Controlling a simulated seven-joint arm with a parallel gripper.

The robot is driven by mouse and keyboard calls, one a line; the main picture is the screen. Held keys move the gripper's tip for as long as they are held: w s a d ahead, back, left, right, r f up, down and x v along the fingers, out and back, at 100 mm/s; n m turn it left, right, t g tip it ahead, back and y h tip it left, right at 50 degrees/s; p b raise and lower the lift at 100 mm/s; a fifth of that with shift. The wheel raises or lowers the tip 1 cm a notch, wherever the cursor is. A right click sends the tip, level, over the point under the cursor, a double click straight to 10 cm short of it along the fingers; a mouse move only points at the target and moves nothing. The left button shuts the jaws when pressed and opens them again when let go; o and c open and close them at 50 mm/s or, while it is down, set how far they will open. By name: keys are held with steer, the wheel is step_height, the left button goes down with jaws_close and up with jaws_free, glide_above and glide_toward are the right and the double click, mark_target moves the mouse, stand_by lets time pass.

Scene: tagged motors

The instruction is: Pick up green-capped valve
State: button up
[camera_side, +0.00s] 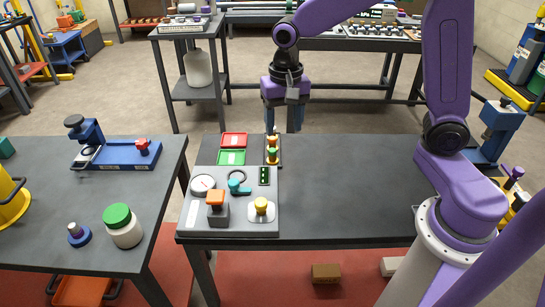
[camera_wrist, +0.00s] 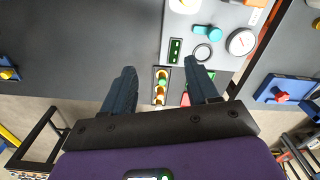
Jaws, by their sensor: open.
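A small dark rack (camera_side: 280,161) at the back edge of the table, beside the panel, holds a short row of small yellow and orange valves. My gripper (camera_side: 283,128) is above and behind the rack, pointing down. In the wrist view its two dark fingers (camera_wrist: 160,68) are spread apart, with the rack between them and nothing held.
The table (camera_side: 340,195) is bare to the right. Another table (camera_side: 50,200) stands at left with a green-lidded jar (camera_side: 123,226).

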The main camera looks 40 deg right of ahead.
steer(key=w+d+f+m, duration=0.2)
steer(key=w+d+m, duration=0.3)
steer(key=w+m, duration=0.3)
steer(key=m, duration=0.4)
glide_above(272, 149)
step_height(272, 149, down, 3)
steer(key=f, duration=1.1)
steer(key=shift+w+d+f, duration=0.2)
steer(key=shift+f, duration=0.15)
steer(key=f, duration=0.3)
steer(key=shift+s+a+f, duration=0.2)
steer(key=shift+s+f, duration=0.15)
steer(key=shift+f, duration=0.7)
jaws_close()
